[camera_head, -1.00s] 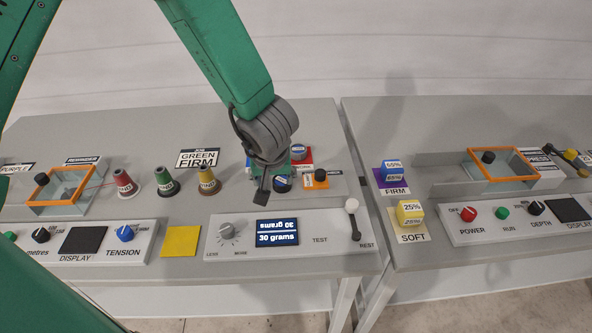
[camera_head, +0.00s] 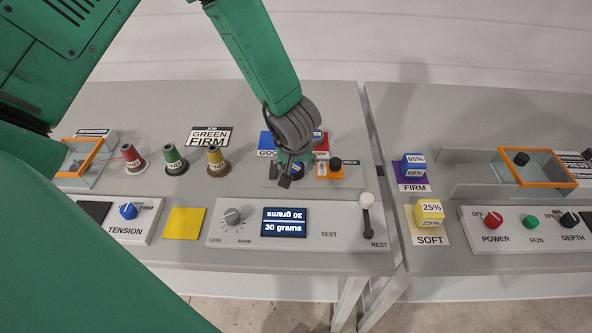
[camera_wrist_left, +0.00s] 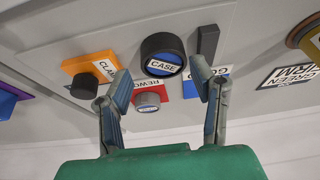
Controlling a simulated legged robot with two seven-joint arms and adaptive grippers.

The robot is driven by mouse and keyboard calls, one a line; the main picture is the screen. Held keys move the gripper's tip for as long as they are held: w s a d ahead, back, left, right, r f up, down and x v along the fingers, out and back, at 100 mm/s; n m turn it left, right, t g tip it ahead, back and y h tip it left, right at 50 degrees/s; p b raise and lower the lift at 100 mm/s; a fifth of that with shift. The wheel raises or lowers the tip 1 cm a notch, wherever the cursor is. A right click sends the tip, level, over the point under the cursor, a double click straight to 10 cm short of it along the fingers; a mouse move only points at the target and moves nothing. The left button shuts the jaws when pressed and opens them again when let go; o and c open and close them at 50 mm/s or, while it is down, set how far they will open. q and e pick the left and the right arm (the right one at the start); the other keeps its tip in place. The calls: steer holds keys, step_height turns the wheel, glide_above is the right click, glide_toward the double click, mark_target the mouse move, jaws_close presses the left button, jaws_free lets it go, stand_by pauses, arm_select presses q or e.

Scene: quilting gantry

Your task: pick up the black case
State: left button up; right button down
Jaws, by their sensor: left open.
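The black case (camera_wrist_left: 162,52) is a short black cylinder with a white CASE label on its face in the left wrist view. It stands on the grey panel between the two fingers of my left gripper (camera_wrist_left: 163,82), which are open and spread to either side of it with gaps. In the head view my left gripper (camera_head: 288,180) hangs over the tester panel and hides much of the case (camera_head: 298,170). Whether the fingers reach down to the case's height is hard to tell. My right gripper is not in view.
Beside the case are an orange CLAMP block (camera_wrist_left: 90,73) with a black knob and a round bobbin (camera_wrist_left: 147,103) by a red label. Several thread cones (camera_head: 175,158) stand to the left. The display panel (camera_head: 218,238) lies in front.

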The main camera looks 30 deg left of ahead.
mark_target(295, 167)
arm_select(q)
steer(key=x, duration=0.4)
steer(key=shift+w+a+f, duration=0.1)
steer(key=shift+a+f, duration=0.1)
steer(key=shift+a, duration=0.2)
steer(key=shift+d+r, duration=0.1)
steer(key=shift+d, duration=0.25)
steer(key=c, duration=0.8)
